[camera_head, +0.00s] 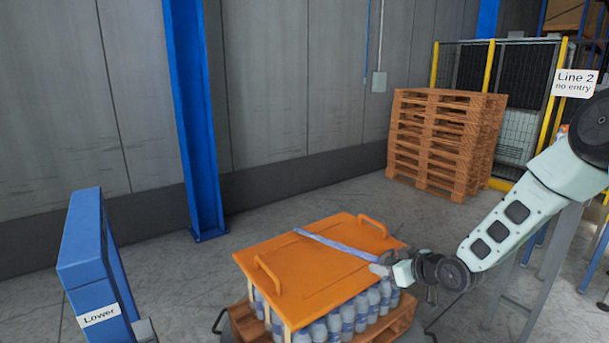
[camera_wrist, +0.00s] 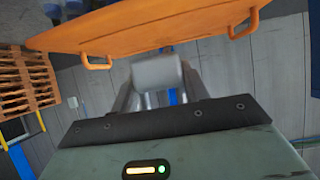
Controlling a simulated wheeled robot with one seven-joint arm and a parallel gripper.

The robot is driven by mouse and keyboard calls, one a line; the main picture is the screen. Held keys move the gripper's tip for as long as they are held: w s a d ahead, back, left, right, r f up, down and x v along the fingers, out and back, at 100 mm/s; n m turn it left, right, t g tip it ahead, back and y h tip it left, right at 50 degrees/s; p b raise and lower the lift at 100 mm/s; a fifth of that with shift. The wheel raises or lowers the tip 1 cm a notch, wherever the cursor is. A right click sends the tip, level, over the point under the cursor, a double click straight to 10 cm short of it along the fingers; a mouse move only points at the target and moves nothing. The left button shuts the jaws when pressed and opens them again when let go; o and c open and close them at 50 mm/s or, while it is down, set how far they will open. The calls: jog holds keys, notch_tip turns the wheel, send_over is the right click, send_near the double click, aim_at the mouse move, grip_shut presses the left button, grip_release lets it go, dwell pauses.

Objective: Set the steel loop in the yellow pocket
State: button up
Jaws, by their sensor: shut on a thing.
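My gripper (camera_head: 388,270) is at the right edge of the orange board (camera_head: 290,280), in the head view. In the wrist view my gripper (camera_wrist: 158,92) is shut on a pale grey, rounded piece (camera_wrist: 156,71). I cannot tell whether this piece is the steel loop. A bluish-grey strip (camera_head: 335,244) crosses the board and runs toward my gripper; I cannot tell if it joins the held piece. The orange board also shows at the top of the wrist view (camera_wrist: 150,35). I cannot make out a yellow pocket in either view.
The board, with two raised handles, lies on packed bottles (camera_head: 330,325) on a wooden pallet (camera_head: 403,330). A blue stand marked "Lower" (camera_head: 80,250) is at the left, and a blue column (camera_head: 188,120) is behind. Stacked pallets (camera_head: 440,140) and a yellow-posted fence (camera_head: 550,90) stand back right.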

jog(key=s+d+f+m+t+h+b, duration=0.1)
jog(key=s+d+f+m+h+b, duration=0.2)
jog(key=s+d+f, duration=0.3)
jog(key=s+d+f+m+t+h+b, duration=0.1)
jog(key=s+d+f+m+h+b, duration=0.3)
jog(key=f, duration=0.4)
jog(key=s+d+r, duration=0.1)
jog(key=s+r, duration=0.1)
jog(key=s, duration=0.4)
jog(key=shift+d, duration=0.3)
jog(key=shift+f, duration=0.1)
jog(key=w+a+f+n+g+y+b, duration=0.15)
jog(key=w+f+b, duration=0.25)
jog(key=f+b, duration=0.4)
jog(key=w+a+f+n+y+b, duration=0.35)
jog(key=f+b, duration=0.25)
jog(key=b, duration=0.5)
jog(key=w+a+f+n+g+y+b, duration=0.15)
jog(key=w+f+b, duration=0.25)
jog(key=f+b, duration=0.45)
jog(key=shift+n+t+y, duration=0.3)
jog(key=shift+n+y, duration=0.15)
jog(key=f, duration=0.3)
jog(key=f+b, duration=0.1)
jog(key=f, duration=0.2)
jog(key=f+b, duration=0.1)
jog(key=f, duration=0.2)
jog(key=shift+w+a, duration=0.25)
jog(key=shift+a, duration=0.1)
